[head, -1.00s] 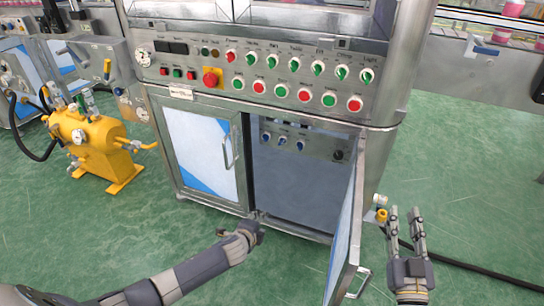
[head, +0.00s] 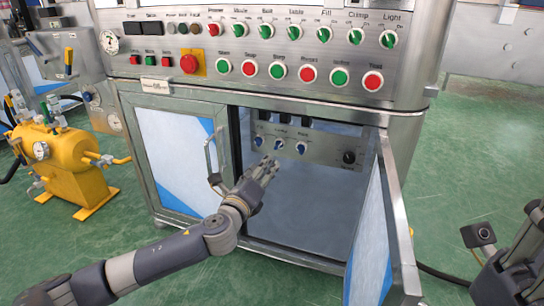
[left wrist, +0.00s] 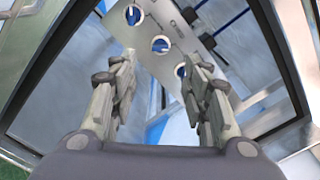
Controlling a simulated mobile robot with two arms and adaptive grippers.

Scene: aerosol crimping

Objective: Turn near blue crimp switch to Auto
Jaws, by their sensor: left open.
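A row of blue switches shows on the grey panel inside the open cabinet: a left one (head: 258,141), a middle one (head: 278,146) and a right one (head: 300,148). Their labels are too small to tell which is crimp. My left gripper (head: 270,172) is open and empty, just below and in front of this row. In the left wrist view, the fingers of my left gripper (left wrist: 160,72) stand apart; one blue switch (left wrist: 160,45) lies beyond the gap and another (left wrist: 181,71) is partly behind the right finger. My right gripper (head: 522,250) is cut off at the right edge.
The open cabinet door (head: 372,240) stands right of my left gripper; the closed door (head: 180,155) with its handle is on the left. The main control panel (head: 270,92) with knobs and buttons is above. A yellow tank (head: 65,160) stands at the left.

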